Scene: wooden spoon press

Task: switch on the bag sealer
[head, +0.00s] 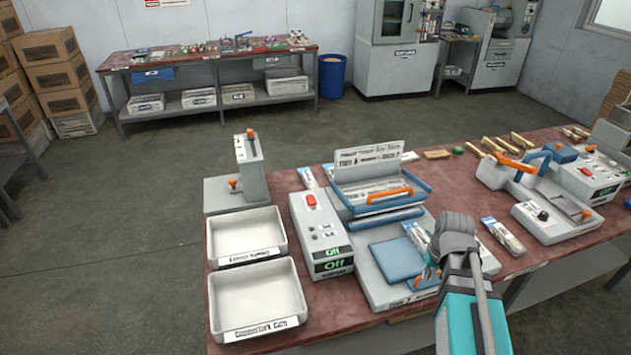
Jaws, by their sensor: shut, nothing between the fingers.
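A machine with a raised blue-framed lid and an orange handle (390,194) stands on the red-brown table. It looks like the bag sealer, but I cannot read a name on it. Its grey control box (322,232) is at its left, with a red switch (311,199) on top and green displays reading "Off" at the front. A blue pad (397,258) lies on the machine's base. My gripper (429,274) is shut and empty near the right side of this pad, to the right of the control box and apart from it. My arm hides part of the base.
Two white trays (247,213) stand at the table's left end, below a grey device with an orange lever (233,184). A second machine with an orange handle (516,163) and control box (588,176) stands at the right. Bagged items (503,236) lie between the machines.

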